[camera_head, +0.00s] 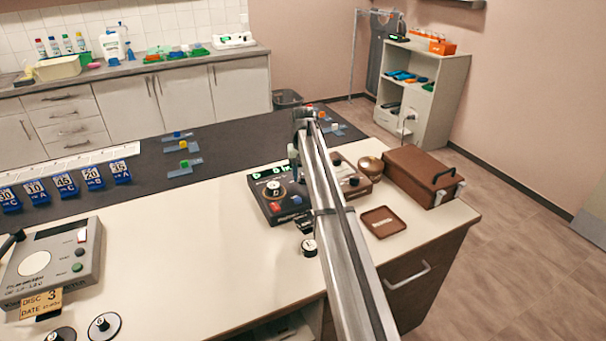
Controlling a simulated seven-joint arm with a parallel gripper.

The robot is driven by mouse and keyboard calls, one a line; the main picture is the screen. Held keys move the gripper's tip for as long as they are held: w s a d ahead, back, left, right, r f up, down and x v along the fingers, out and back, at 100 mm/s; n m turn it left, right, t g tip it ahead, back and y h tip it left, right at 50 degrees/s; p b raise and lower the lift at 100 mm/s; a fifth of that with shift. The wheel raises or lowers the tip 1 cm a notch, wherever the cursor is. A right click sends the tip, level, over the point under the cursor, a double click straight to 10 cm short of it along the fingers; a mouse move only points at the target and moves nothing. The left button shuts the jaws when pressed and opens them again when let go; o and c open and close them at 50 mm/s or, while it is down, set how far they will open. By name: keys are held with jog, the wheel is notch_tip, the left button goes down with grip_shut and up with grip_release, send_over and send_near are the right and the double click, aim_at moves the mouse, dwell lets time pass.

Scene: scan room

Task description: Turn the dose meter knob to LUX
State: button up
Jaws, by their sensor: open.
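A dark box-shaped meter (262,202) with a green lit display stands on the counter, left of my arm. A round knob with a white top (273,188) sits on its face. The lettering around the knob is too small to read, so I cannot tell where it points. My gripper (295,172) hangs down at the end of my arm, over the right part of this meter. It is open and appears empty. My arm hides the meter's right side, and I cannot tell whether the fingers touch it.
A brown instrument (352,184) with a dial, a brass bowl (371,169), a brown case (421,178) and a brown tray (383,222) stand right of my arm. A small round dial (309,247) is in front. A grey console (50,262) stands left. The middle counter is clear.

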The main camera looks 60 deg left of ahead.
aim_at(303, 177)
jog(key=shift+r, duration=0.1)
notch_tip(303, 177, up, 14)
dwell(0.6)
jog(key=shift+f, duration=0.2)
